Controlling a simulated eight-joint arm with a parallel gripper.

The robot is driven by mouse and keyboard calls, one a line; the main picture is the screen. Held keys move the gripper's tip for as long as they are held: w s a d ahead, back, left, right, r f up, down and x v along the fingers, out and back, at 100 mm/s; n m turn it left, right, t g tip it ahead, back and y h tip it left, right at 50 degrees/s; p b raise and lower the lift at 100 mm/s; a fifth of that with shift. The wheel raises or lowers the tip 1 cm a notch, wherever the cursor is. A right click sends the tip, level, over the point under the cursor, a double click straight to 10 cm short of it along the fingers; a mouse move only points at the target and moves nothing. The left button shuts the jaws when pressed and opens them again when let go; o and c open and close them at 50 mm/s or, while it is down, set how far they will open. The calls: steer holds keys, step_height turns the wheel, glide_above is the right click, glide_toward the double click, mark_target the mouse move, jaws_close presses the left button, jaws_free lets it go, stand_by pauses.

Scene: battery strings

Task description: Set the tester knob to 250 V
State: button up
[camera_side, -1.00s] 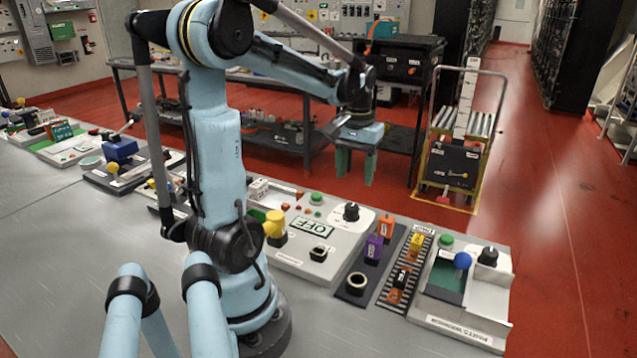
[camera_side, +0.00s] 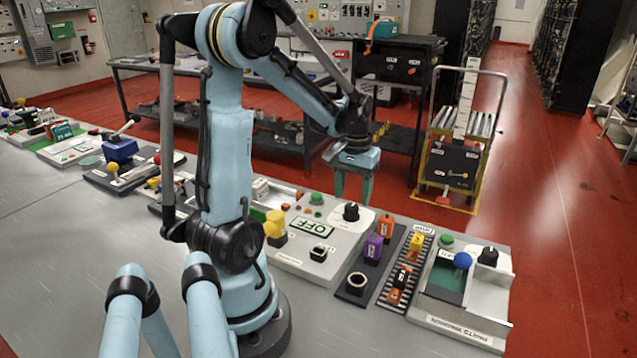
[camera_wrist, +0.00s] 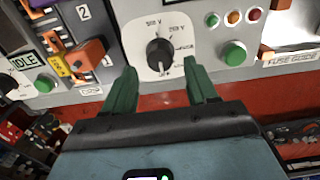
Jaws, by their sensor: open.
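The tester (camera_side: 325,262) is a light grey box with an OFF display in the side view. Its black knob (camera_side: 351,212) stands at the far right corner. In the wrist view the knob (camera_wrist: 159,52) sits on a white dial plate with labels that read 500 V and 250 V at the top; smaller labels lie at the right and bottom. I cannot tell surely which label the knob points to. My gripper (camera_side: 354,200) is open and empty, just above and behind the knob. In the wrist view its green fingers (camera_wrist: 162,70) lie on either side of the knob's near end, apart from it.
A green button (camera_wrist: 232,54) and small lamps are beside the dial. Purple (camera_side: 374,248) and orange (camera_side: 387,226) blocks stand just right of the tester. Further right is a parts washer (camera_side: 460,325) with a blue ball (camera_side: 463,261) and another black knob (camera_side: 488,256).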

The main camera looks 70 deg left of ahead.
mark_target(352, 206)
steer(key=shift+f, duration=0.15)
steer(key=shift+f, duration=1.6)
steer(key=c, duration=0.9)
steer(key=shift+o, duration=0.2)
steer(key=n, duration=0.5)
steer(key=shift+n, duration=0.4)
steer(key=n, duration=0.5)
steer(key=shift+n, duration=0.4)
